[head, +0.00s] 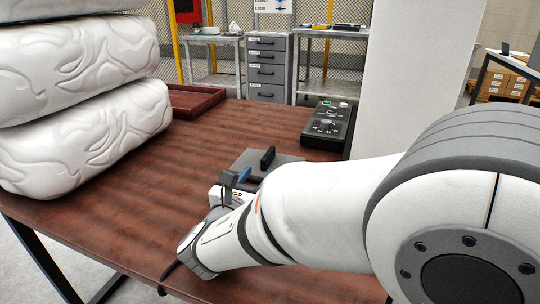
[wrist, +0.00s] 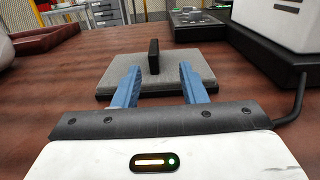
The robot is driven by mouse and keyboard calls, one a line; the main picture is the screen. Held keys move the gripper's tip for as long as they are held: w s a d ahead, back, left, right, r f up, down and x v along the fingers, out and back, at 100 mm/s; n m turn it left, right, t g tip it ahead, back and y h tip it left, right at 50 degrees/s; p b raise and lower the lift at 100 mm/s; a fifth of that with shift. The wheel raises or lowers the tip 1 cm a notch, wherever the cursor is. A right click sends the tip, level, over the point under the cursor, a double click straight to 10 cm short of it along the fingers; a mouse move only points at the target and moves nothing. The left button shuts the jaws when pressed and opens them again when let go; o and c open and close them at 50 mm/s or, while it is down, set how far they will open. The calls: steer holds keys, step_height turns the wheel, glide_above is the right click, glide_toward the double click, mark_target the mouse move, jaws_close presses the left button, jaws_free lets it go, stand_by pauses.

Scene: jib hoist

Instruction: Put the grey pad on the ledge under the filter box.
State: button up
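The grey pad (wrist: 190,66) lies flat on the brown table, with a dark upright handle (wrist: 154,56) on its middle. In the head view the pad (head: 248,157) is partly hidden behind my gripper (head: 237,178). In the wrist view the blue fingers of my gripper (wrist: 157,72) are apart, one to each side of the handle's line. The handle appears just beyond or between the fingertips; I cannot tell the exact depth. Nothing is held. I cannot make out a filter box or its ledge for certain.
A black control box (head: 330,125) stands behind the pad, beside a white column (head: 408,75). Stacked white sacks (head: 85,120) fill the left, near a red-brown tray (head: 195,100). The table between sacks and pad is clear. A drawer cabinet (head: 267,68) stands beyond.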

mark_target(263, 161)
steer(key=b+x, duration=0.1)
steer(key=x, duration=0.1)
steer(key=b+x, duration=0.1)
steer(key=x, duration=0.2)
steer(key=a+b+x, duration=0.1)
steer(key=x, duration=0.1)
steer(key=shift+w+d+f, duration=0.1)
steer(key=shift+w+d, duration=0.05)
steer(key=shift+w, duration=0.35)
steer(key=shift+w+d, duration=0.1)
steer(key=shift+w, duration=0.15)
jaws_close()
